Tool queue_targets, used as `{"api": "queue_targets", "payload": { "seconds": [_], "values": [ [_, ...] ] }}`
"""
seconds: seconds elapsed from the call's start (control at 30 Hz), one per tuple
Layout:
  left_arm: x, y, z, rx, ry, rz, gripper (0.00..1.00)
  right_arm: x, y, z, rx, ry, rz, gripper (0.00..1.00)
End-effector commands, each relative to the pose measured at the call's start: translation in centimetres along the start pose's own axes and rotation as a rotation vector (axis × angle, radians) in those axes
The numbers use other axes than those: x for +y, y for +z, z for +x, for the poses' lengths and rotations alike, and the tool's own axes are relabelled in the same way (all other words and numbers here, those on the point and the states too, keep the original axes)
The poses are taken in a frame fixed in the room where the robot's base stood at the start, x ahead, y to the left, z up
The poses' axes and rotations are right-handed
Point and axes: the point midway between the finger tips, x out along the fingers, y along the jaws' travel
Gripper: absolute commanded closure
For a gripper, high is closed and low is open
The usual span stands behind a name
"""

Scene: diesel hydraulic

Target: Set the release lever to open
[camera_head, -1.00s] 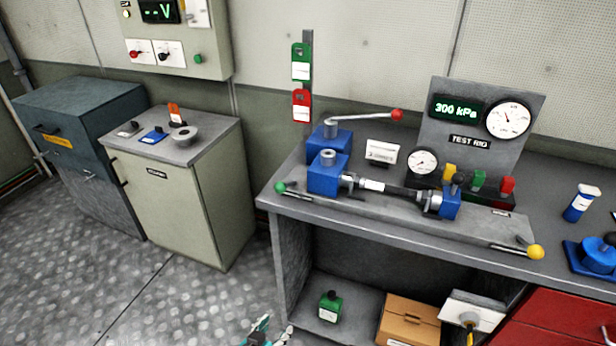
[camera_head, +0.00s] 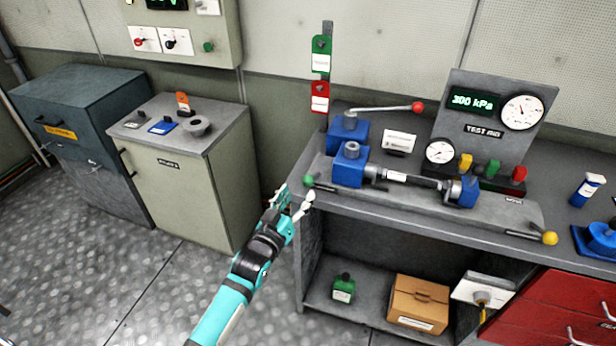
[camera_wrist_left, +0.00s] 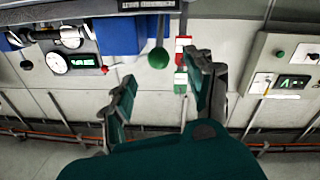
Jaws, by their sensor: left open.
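A lever with a green ball knob (camera_head: 308,181) sticks out at the left front of the test rig. A lever with a yellow ball knob (camera_head: 550,238) is at the right front end, and one with a red knob (camera_head: 417,107) is on the rear blue block. No readable label shows which is the release lever. My left gripper (camera_head: 294,199) is open and empty, just left of and below the green knob. In the left wrist view, upside down, the green knob (camera_wrist_left: 158,58) appears between and beyond the two fingers (camera_wrist_left: 160,93). My right gripper is not in view.
The rig stands on a grey bench (camera_head: 400,222); its display (camera_head: 475,101) reads 300 kPa. Green and red tags (camera_head: 320,97) hang behind the left end. A green-grey cabinet (camera_head: 187,200) stands left of the gripper, with open floor between. A box (camera_head: 418,303) sits under the bench.

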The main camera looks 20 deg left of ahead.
Motion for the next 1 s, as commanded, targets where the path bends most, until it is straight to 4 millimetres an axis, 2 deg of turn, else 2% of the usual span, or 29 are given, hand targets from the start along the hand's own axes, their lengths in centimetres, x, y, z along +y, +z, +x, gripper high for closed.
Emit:
{"api": "queue_targets", "payload": {
  "seconds": [0.1,0.33,0.5,0.8,1.0],
  "values": [
    [0.1,-0.2,2.7,0.000,0.001,-0.001,0.45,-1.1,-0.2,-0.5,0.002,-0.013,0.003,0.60],
    [0.0,-0.1,6.2,0.000,0.000,0.000,0.45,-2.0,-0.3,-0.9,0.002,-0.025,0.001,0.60],
    [0.0,0.1,7.3,-0.001,0.000,0.000,0.45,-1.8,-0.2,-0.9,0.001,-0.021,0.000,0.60],
    [0.1,0.1,7.5,-0.001,0.000,0.000,0.45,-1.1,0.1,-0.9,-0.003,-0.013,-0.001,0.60],
    [0.0,0.1,7.4,-0.001,0.000,0.000,0.70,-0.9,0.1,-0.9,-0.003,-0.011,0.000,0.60]
  ]
}}
